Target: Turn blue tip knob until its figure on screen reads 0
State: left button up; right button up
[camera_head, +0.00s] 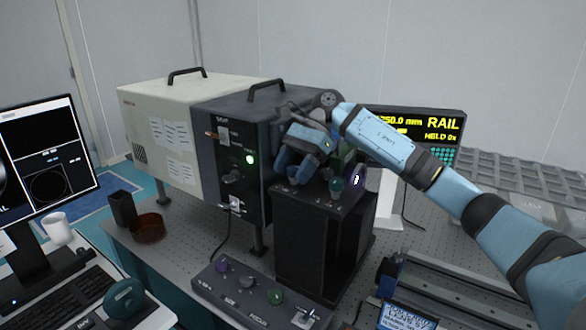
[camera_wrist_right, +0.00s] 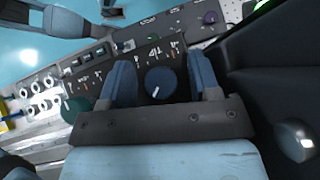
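The blue knob (camera_wrist_right: 160,83), with a white pointer line, shows in the right wrist view on a dark panel. My right gripper (camera_wrist_right: 162,80) has one finger on each side of it, with gaps showing between fingers and knob. In the head view my right gripper (camera_head: 300,160) is low over the top of the black box (camera_head: 312,240) and hides this knob. A screen (camera_head: 420,130) behind reads RAIL, a figure ending in 50.0 mm and HELD 0x. A small screen (camera_head: 405,318) at the bottom has text too small to read. My left gripper is not in view.
A low control panel (camera_head: 262,293) with several knobs lies in front. A monitor (camera_head: 45,170) stands at left.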

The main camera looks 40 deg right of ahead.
jog(key=v, duration=1.3)
jog(key=shift+d+r, duration=0.25)
jog(key=shift+d, duration=0.05)
